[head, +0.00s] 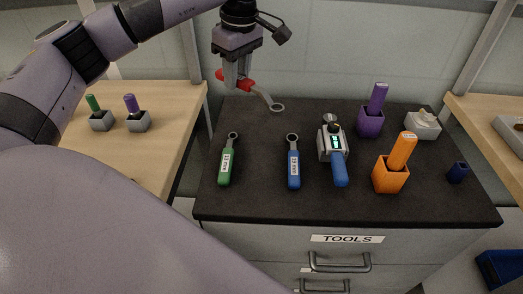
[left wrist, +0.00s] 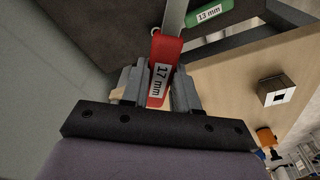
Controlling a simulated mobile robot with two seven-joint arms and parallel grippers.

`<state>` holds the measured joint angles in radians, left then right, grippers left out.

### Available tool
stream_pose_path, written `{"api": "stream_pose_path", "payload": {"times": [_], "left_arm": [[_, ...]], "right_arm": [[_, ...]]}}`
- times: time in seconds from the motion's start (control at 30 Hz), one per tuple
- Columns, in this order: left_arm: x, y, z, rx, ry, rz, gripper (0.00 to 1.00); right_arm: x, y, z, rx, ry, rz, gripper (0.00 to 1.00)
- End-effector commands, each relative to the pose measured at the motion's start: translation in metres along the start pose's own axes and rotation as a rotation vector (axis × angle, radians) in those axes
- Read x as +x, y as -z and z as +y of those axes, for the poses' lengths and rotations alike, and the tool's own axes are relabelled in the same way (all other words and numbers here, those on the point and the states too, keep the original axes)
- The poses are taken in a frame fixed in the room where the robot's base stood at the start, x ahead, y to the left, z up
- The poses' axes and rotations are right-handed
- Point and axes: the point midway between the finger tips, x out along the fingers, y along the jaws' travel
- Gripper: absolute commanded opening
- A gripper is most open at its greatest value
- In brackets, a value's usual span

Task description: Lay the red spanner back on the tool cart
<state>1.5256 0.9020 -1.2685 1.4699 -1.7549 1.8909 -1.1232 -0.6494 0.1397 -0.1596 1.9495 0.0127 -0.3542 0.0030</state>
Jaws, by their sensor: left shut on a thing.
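My left gripper (head: 236,80) is shut on the red spanner and holds it above the back left part of the tool cart. The red spanner (head: 262,94) has a red handle and a grey ring end that points right and down toward the cart top. In the left wrist view its red handle (left wrist: 163,72), labelled 17 mm, sits between the fingers (left wrist: 158,90). The tool cart (head: 262,205) has a dark top and a TOOLS label on its front. I cannot tell whether the ring end touches the top. My right gripper is not in view.
A green spanner (head: 226,165) and a blue spanner (head: 293,165) lie on the cart, with a gap between them. A wooden bench (head: 165,100) is at left.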

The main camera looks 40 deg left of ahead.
Motion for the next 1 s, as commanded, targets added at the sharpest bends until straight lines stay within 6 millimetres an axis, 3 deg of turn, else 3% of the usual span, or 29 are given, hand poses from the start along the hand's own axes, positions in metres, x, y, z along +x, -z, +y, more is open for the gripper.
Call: {"api": "stream_pose_path", "payload": {"times": [0.1,0.2,0.43,0.8,1.0], "left_arm": [[-0.011,0.03,0.0,-0.275,0.033,0.0,0.0],[-0.021,0.047,-0.002,-0.444,0.059,-0.001,0.0],[-0.022,0.062,-0.006,-0.614,0.088,0.001,0.0],[0.064,0.05,-0.007,-0.617,0.091,0.001,0.0],[0.105,0.045,-0.007,-0.616,0.09,0.004,0.0]], "right_arm": [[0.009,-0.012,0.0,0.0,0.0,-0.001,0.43],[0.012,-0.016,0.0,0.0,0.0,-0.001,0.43],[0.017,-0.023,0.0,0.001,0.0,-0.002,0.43],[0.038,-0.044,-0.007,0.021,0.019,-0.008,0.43],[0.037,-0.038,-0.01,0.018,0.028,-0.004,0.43]]}}
